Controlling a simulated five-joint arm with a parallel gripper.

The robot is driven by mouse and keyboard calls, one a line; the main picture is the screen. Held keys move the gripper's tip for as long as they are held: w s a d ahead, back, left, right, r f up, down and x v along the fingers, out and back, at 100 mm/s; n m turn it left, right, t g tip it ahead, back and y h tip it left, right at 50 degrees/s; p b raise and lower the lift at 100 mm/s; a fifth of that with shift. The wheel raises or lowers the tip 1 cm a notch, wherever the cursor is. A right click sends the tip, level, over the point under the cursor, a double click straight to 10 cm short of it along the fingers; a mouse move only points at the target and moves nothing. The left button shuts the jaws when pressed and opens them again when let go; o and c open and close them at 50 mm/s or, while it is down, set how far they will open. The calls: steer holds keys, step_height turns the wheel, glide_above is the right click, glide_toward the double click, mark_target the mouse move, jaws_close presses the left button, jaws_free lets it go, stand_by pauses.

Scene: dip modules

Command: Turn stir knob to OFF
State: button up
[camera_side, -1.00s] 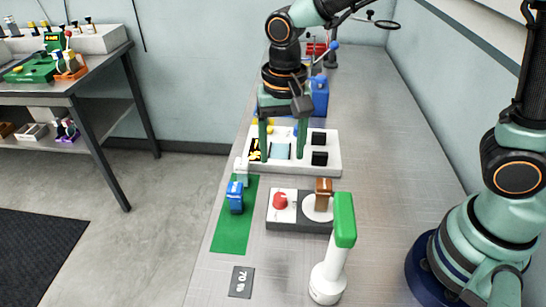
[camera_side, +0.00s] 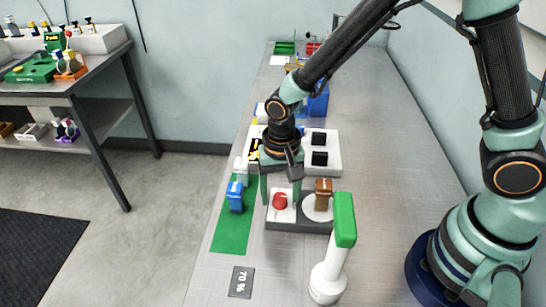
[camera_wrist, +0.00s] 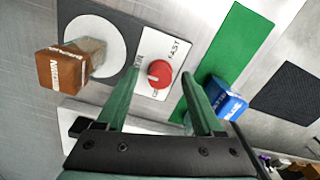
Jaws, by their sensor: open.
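The red stir knob (camera_side: 280,201) sits on a white plate at the left of the grey stirrer base (camera_side: 300,225). In the wrist view the knob (camera_wrist: 160,73) lies between my fingers, a little beyond their tips, with "FAST" printed beside it and other lettering partly hidden by a finger. Its exact setting is hard to read. My gripper (camera_side: 281,200) points down over the knob plate, open, its two green fingers (camera_wrist: 160,77) on either side of the knob and not closed on it. I cannot tell whether a finger touches it.
A brown-labelled bottle (camera_side: 323,190) stands on the round white plate (camera_side: 313,212) to the right. A blue-labelled bottle (camera_side: 235,197) stands on the green mat (camera_side: 232,237) to the left. A green-topped white device (camera_side: 330,270) stands in front. A white module (camera_side: 333,160) lies behind.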

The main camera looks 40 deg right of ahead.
steer(key=shift+c, duration=0.3)
jaws_close()
steer(key=shift+n, duration=0.3)
steer(key=n, duration=0.3)
steer(key=shift+n, duration=0.4)
steer(key=n, duration=0.9)
steer(key=shift+n, duration=2.3)
